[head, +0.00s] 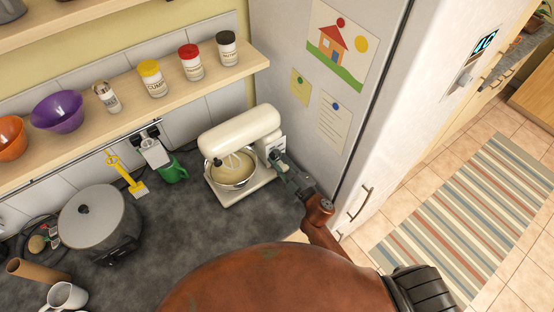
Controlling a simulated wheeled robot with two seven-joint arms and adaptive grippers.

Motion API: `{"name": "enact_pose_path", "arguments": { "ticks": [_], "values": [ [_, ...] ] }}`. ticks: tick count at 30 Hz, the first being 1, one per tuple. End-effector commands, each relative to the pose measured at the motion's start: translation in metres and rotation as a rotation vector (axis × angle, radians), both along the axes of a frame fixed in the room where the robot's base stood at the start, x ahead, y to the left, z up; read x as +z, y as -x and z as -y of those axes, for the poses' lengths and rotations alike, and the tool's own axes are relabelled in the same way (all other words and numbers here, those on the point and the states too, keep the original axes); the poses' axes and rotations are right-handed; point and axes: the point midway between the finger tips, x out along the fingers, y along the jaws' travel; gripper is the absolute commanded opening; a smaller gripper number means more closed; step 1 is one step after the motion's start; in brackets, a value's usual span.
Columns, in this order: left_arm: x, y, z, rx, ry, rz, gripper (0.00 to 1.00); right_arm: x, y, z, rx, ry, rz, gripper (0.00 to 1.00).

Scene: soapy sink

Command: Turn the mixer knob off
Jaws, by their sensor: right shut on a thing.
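A cream stand mixer (238,135) stands on the dark counter against the fridge side, with a metal bowl (232,172) of pale batter under its head and the whisk down in the bowl. My right gripper (279,162) is at the right end of the mixer, touching its side. It is shut on the mixer knob, which the fingers mostly hide, so its setting cannot be read. My left gripper is not in view.
The fridge (330,90) stands close on the right of the mixer. A shelf (130,100) with jars and bowls runs above the counter. The counter centre is clear.

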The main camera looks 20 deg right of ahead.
Motion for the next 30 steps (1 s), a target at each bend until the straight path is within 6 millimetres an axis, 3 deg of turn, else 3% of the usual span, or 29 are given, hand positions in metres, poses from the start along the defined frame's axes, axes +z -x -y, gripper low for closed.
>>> {"name": "enact_pose_path", "arguments": {
  "ticks": [13,14,15,21,30],
  "values": [
    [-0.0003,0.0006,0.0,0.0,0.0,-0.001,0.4,-0.0007,0.0001,0.0001,0.0,0.012,0.003,0.0],
    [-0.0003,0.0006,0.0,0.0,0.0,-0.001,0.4,-0.0006,0.0,0.0002,0.0,0.012,0.003,0.25],
    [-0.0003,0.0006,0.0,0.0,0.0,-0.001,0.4,-0.0006,0.0001,0.0001,0.0,0.011,0.002,0.28],
    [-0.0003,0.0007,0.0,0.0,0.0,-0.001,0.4,-0.0004,0.0001,0.0001,0.0,0.01,0.002,0.41],
    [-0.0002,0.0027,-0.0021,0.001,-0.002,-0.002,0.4,-0.0005,0.0021,0.0009,0.0,0.009,0.002,0.41]
  ]
}}
